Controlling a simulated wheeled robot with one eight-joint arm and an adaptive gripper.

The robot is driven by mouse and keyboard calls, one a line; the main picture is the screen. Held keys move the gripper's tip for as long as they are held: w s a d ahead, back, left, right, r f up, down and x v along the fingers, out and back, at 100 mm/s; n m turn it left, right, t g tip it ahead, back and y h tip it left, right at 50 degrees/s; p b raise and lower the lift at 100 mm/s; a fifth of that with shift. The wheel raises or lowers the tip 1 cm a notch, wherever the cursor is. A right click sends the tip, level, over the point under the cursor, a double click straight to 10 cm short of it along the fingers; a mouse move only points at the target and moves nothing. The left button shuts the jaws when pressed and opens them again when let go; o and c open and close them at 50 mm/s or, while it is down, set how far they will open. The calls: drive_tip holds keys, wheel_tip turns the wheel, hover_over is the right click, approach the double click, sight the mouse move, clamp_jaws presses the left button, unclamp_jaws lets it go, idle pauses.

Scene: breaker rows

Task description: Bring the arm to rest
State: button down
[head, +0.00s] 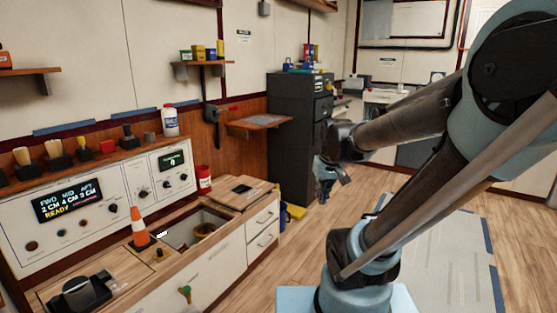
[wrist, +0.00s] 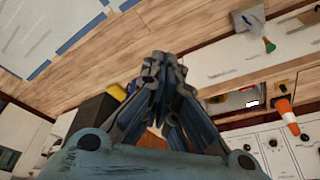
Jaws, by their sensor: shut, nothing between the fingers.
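My arm reaches up from its base at the lower right of the head view and folds back toward the middle. My gripper (head: 326,188) hangs at the end of the arm, in front of the dark cabinet and above the wooden floor. In the wrist view my gripper (wrist: 162,62) points away from the camera. Its fingertips meet, and nothing shows between them. It touches nothing that I can see. Part of the gripper is hidden by the wrist in the head view.
A counter with a control panel (head: 95,211) runs along the left. An orange cone (head: 139,228) stands on it. A red can (head: 204,178) stands farther back. A dark cabinet (head: 290,135) stands behind my gripper. The wooden floor (head: 262,272) between counter and arm is clear.

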drive_tip(key=s+d+f+m, duration=0.1)
drive_tip(key=s+d+f, duration=0.1)
drive_tip(key=s, duration=0.4)
drive_tip(key=s+d+f+m+g, duration=0.1)
drive_tip(key=s+d+f, duration=0.1)
drive_tip(key=s, duration=0.4)
drive_tip(key=shift+d+f+h, duration=0.25)
drive_tip(key=shift+f+h, duration=0.15)
drive_tip(key=shift+f, duration=0.2)
drive_tip(key=shift+w+f, duration=0.2)
drive_tip(key=shift+w, duration=0.3)
